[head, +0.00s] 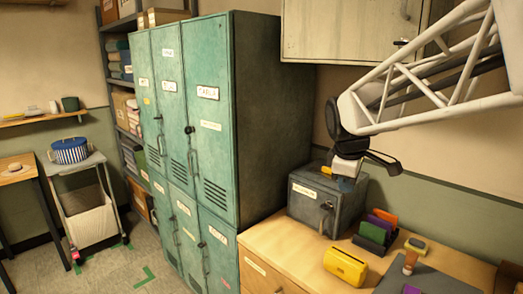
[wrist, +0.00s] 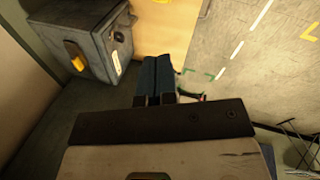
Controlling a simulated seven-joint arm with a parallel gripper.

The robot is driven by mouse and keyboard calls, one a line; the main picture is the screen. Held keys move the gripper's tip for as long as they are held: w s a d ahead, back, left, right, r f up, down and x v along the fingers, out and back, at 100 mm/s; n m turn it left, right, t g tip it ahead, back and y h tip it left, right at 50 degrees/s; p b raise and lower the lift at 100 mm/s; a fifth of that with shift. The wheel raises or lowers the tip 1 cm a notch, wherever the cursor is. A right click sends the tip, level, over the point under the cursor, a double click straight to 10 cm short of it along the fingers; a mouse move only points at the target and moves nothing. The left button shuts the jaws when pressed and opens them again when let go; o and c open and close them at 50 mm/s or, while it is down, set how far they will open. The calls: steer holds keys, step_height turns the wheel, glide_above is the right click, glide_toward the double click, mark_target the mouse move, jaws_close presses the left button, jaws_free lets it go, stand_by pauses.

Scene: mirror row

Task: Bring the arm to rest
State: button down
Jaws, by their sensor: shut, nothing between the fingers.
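My gripper (head: 346,178) hangs at the end of my white lattice arm, in front of the wall. In the head view it overlaps the top of a grey metal box (head: 307,208) on the wooden counter; whether it touches the box is not clear there. In the wrist view the two dark fingers (wrist: 155,80) lie side by side, shut, with nothing between them. The grey box (wrist: 110,50) is up and left of the fingers in that view, apart from them, with a yellow piece (wrist: 77,55) on it.
A tall teal locker block (head: 255,120) stands left of the counter (head: 285,250). A wall cabinet (head: 345,30) hangs above. A yellow case (head: 345,266), a rack of coloured cards (head: 378,228) and a brush (head: 410,262) are on the counter. Floor (head: 120,270) is open at left.

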steer(key=s+f+m, duration=0.3)
steer(key=s+m, duration=0.1)
steer(key=s, duration=0.4)
steer(key=s+a+f+m+y, duration=0.1)
steer(key=s+f+m, duration=0.2)
steer(key=s, duration=0.6)
steer(key=s+a+f+m, duration=0.1)
steer(key=s+f+m, duration=0.3)
steer(key=s, duration=0.5)
steer(key=shift+m, duration=0.6)
steer(key=w+r+n, duration=0.3)
steer(key=w+n, duration=0.2)
steer(key=w, duration=0.4)
steer(key=w+r+n+h, duration=0.1)
steer(key=w+r+n, duration=0.25)
steer(key=w, duration=0.55)
steer(key=w+r+n, duration=0.3)
steer(key=w+n, duration=0.2)
steer(key=w, duration=0.5)
steer(key=w+f+n+h, duration=0.1)
steer(key=w+n, duration=1.2)
steer(key=w, duration=1.4)
steer(key=shift+n+h, duration=0.35)
steer(key=shift+h, duration=0.05)
